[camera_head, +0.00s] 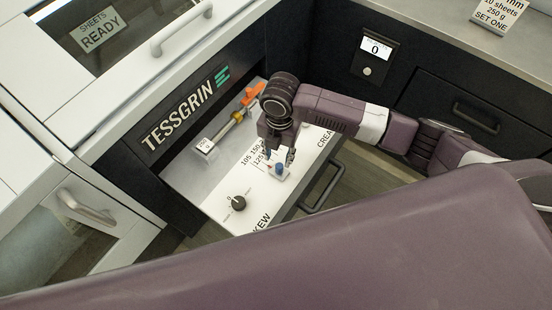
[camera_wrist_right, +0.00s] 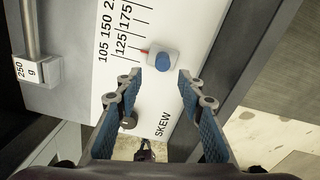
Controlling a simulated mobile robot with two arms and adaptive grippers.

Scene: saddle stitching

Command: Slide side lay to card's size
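The side lay is a small white block with a blue knob (camera_wrist_right: 163,61) and a red pointer. Its pointer is near the 125 mark of the printed scale (camera_wrist_right: 112,30). In the head view, the side lay (camera_head: 279,173) is on the white panel (camera_head: 215,184), partly hidden by my right gripper (camera_head: 279,158). In the right wrist view, my right gripper (camera_wrist_right: 169,78) has its fingers apart with nothing between them, close to the knob. I cannot tell whether it touches. The card (camera_head: 499,14) at top right reads "mm, 10 sheets, 250 g, SET ONE"; its size is cut off. My left gripper is not in view.
A SKEW dial (camera_head: 238,203) sits on the panel's near part. An orange-handled lever (camera_head: 254,93) and a 250 g weight tag (camera_head: 205,146) are further left and back. A black drawer handle (camera_head: 322,190) borders the panel's right. A counter display (camera_head: 376,48) shows 0.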

